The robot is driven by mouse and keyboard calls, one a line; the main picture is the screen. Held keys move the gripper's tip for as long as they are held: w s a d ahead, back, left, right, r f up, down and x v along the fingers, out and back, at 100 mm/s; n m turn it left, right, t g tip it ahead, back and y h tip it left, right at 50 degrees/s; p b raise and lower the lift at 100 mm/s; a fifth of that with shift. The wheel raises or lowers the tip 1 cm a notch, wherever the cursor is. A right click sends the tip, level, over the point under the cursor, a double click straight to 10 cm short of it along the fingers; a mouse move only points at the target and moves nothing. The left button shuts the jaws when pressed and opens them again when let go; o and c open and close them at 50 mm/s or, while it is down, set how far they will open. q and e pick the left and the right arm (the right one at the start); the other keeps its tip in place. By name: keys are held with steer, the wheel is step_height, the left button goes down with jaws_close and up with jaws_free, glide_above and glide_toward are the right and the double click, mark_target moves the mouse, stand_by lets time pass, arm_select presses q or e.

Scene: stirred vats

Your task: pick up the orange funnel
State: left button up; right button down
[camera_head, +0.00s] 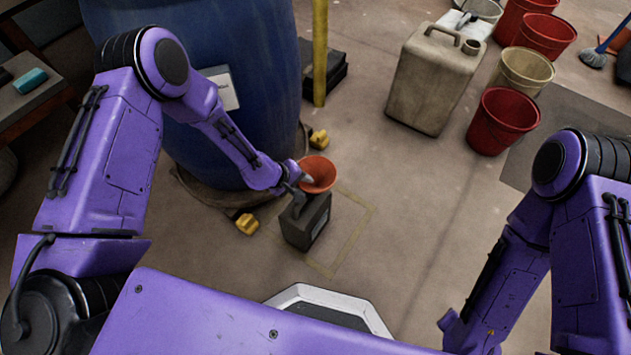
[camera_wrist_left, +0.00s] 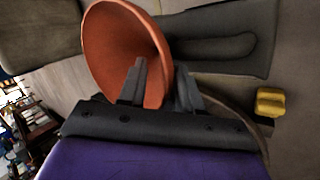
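The orange funnel (camera_head: 318,171) sits at the top of a dark grey canister (camera_head: 306,222), with its wide mouth up in the head view. Its spout is hidden. My left gripper (camera_head: 300,189) is at the funnel's near left rim. In the left wrist view, the funnel (camera_wrist_left: 115,45) has its wall between the two fingers of my left gripper (camera_wrist_left: 160,80): one finger is inside the cone, the other outside. The fingers stand apart with a gap around the thin wall. The canister's handle side (camera_wrist_left: 222,45) shows behind. My right gripper is not visible.
A large blue barrel (camera_head: 245,90) stands close behind my left arm. Yellow blocks (camera_head: 247,224) lie at its base, and a yellow post (camera_head: 320,50) rises beside it. A beige jerrycan (camera_head: 432,80) and red buckets (camera_head: 503,120) stand at the back right.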

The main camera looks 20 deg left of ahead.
arm_select(q)
jaws_close()
